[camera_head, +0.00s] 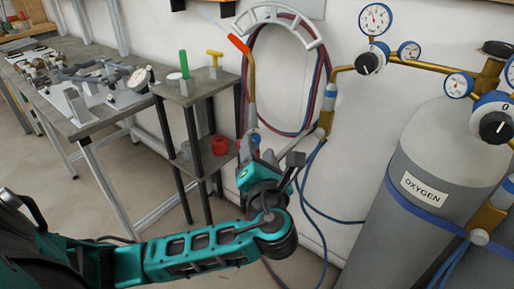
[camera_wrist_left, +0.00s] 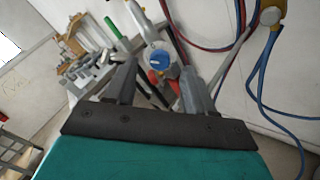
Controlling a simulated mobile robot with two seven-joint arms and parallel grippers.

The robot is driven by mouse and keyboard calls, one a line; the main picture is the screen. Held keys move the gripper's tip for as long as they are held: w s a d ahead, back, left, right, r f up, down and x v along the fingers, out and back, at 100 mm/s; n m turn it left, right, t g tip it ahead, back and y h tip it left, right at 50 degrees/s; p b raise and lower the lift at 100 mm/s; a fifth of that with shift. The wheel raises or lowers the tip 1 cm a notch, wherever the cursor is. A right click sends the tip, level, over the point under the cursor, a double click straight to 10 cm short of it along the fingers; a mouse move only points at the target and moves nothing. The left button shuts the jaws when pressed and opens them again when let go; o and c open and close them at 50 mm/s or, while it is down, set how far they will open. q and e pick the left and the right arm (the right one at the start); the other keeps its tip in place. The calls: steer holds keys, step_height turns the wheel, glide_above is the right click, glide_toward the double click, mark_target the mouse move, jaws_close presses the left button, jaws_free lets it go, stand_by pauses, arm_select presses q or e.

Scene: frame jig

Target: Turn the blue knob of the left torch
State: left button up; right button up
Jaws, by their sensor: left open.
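The left torch (camera_head: 251,85) hangs upright by the wall, with a brass tube and an orange tip. Its lower end is partly hidden by my left gripper (camera_head: 271,158), which is just below and in front of it. In the left wrist view, a blue knob with a pale rim (camera_wrist_left: 160,60) shows between and beyond the fingertips of my left gripper (camera_wrist_left: 157,74). The jaws are open and the fingers stand apart on either side of the knob. I see no clear contact. My right gripper is in neither view.
A grey oxygen cylinder (camera_head: 425,165) with gauges and black-blue knobs stands at the right. Red and blue hoses hang from a wall holder (camera_head: 278,14). A small stand (camera_head: 200,87) with green and yellow items and a workbench (camera_head: 93,120) are at the left.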

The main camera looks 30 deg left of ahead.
mark_target(255, 139)
arm_select(q)
steer(key=shift+x, duration=1.05)
steer(key=shift+w+a, duration=0.25)
steer(key=shift+w, duration=0.05)
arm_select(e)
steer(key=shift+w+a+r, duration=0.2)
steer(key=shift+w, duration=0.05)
arm_select(q)
steer(key=shift+c, duration=0.2)
